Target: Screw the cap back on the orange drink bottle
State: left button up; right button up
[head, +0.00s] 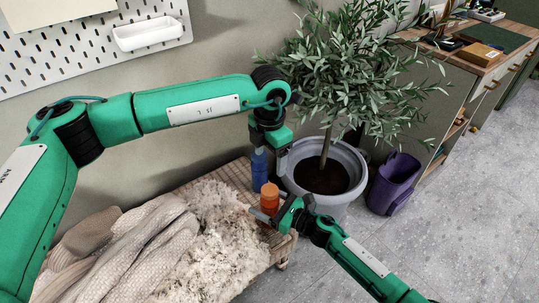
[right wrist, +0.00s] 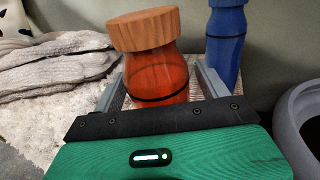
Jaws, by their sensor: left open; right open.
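The orange drink bottle (head: 270,202) stands upright on the woven bench, and it also shows in the right wrist view (right wrist: 158,75). A wide wooden cap (right wrist: 143,29) sits on top of its neck; whether it is threaded tight I cannot tell. My right gripper (head: 270,211) is open, low at the bottle, with its fingers on either side of the body in the right wrist view. Whether they touch it is unclear. My left gripper (head: 271,160) is open and empty, pointing down above and behind the bottle.
A blue bottle (head: 259,172) stands just behind the orange one, close to my left gripper. A potted plant (head: 330,165) is right of the bench (head: 236,172), with a purple bin (head: 394,184) beyond. A fluffy throw (head: 215,240) and knitted blanket (head: 130,245) cover the bench's left.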

jog(key=v, duration=1.3)
jog(key=shift+s, duration=0.15)
jog(key=shift+d, duration=0.1)
